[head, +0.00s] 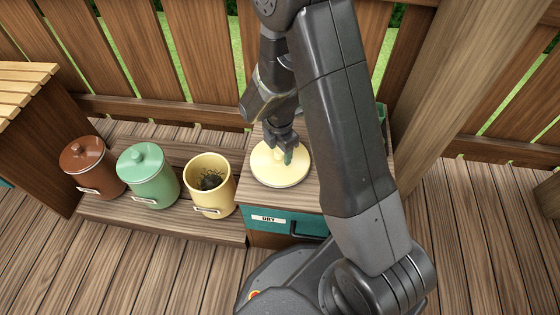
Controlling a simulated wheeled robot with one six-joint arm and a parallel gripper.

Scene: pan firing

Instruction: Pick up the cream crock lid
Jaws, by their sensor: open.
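The cream crock lid (272,175) is a pale yellow disc with a knob. It lies flat on top of the wooden cabinet, right of the cream crock. My gripper (280,148) points down over the lid, at its knob. The fingers are open and partly cover the knob; whether they touch it I cannot tell. The cream crock (208,188) stands open on the low bench, with dark material inside.
A green lidded crock (148,177) and a brown lidded crock (90,167) stand left of the cream crock. The cabinet has a teal drawer (288,223) labelled DRY. A wooden fence (195,50) runs behind. My arm hides the cabinet's right part.

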